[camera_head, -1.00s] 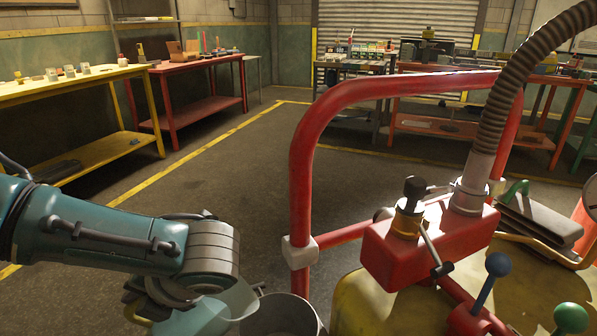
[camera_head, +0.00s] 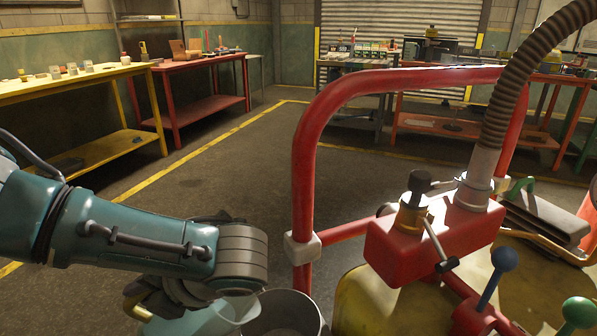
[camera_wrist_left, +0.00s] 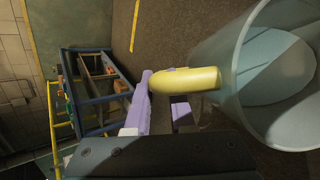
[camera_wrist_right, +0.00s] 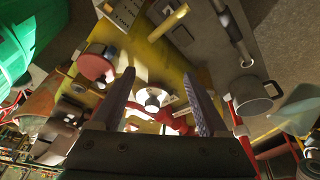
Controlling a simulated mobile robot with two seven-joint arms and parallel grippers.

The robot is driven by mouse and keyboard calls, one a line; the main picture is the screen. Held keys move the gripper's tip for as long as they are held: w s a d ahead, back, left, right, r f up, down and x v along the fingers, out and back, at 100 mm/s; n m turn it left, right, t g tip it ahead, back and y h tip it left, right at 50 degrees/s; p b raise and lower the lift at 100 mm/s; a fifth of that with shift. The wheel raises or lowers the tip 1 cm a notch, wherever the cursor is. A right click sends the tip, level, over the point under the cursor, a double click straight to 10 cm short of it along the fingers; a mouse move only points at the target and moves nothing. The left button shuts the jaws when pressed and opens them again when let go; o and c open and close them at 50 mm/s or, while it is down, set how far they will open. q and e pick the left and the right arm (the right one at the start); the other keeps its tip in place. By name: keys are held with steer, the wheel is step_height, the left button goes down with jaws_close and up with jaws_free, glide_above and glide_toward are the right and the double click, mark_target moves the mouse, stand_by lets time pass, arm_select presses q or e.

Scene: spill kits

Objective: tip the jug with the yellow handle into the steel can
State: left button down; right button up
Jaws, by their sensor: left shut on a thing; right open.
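The jug is pale blue and see-through (camera_head: 200,320), at the bottom edge of the head view and partly cut off. My left gripper (camera_wrist_left: 160,98) is shut on its yellow handle (camera_wrist_left: 190,80). In the left wrist view the jug's wide mouth (camera_wrist_left: 215,45) shows a pale disc inside; I cannot tell whether it is liquid or the base. The steel can (camera_head: 285,312) is directly right of the jug, open at the top, its lower part out of frame. My right gripper (camera_wrist_right: 158,75) is open and empty in the right wrist view.
A red tubular frame (camera_head: 302,180) rises just beyond the can. A red block with a brass valve (camera_head: 410,215) and ribbed hose (camera_head: 510,90) sits to the right, with blue and green knob levers nearby. Yellow (camera_head: 105,148) and red workbenches stand far off.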

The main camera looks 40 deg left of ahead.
arm_select(q)
steer(key=shift+d+r, duration=0.1)
steer(key=shift+r, duration=0.1)
stand_by(0.5)
steer(key=shift+w+d+r+g+y, duration=0.15)
steer(key=shift+w+r+g+y, duration=0.15)
steer(key=shift+r+y, duration=0.15)
steer(key=shift+d+r, duration=0.1)
stand_by(0.4)
steer(key=shift+w+d+r+y+b, duration=0.15)
steer(key=shift+d+r+y+b, duration=0.05)
steer(key=shift+r+y+b, duration=0.25)
steer(key=shift+r+m, duration=0.1)
steer(key=shift+m, duration=0.2)
steer(key=shift+w+d+r+g, duration=0.25)
steer(key=shift+w+r+g, duration=0.05)
steer(key=shift+r+g, duration=0.15)
stand_by(0.3)
steer(key=shift+r+y, duration=0.1)
steer(key=shift+y, duration=0.2)
